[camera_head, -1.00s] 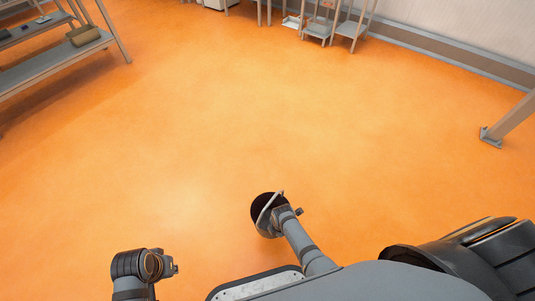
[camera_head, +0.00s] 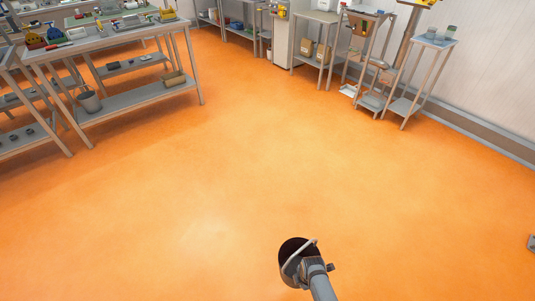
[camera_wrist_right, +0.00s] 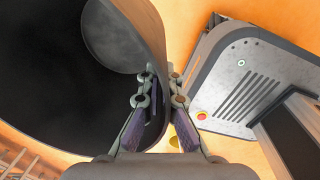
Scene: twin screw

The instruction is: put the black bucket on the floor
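The black bucket (camera_head: 292,249) shows at the bottom middle of the head view, at the end of my right arm, with its dark opening visible. It also fills the left of the right wrist view (camera_wrist_right: 45,80). My right gripper (camera_wrist_right: 160,95) is shut on the bucket's wall, one finger inside and one outside. In the head view the gripper (camera_head: 309,268) is at the bucket's near side. The bucket appears held above the orange floor (camera_head: 230,180); its underside is hidden. My left gripper is not in view.
A wide stretch of bare floor lies ahead. A loaded grey workbench (camera_head: 140,97) stands at the far left, with a grey bucket (camera_head: 90,102) on its lower shelf. Small stands (camera_head: 420,95) and a cabinet (camera_head: 283,40) line the back wall.

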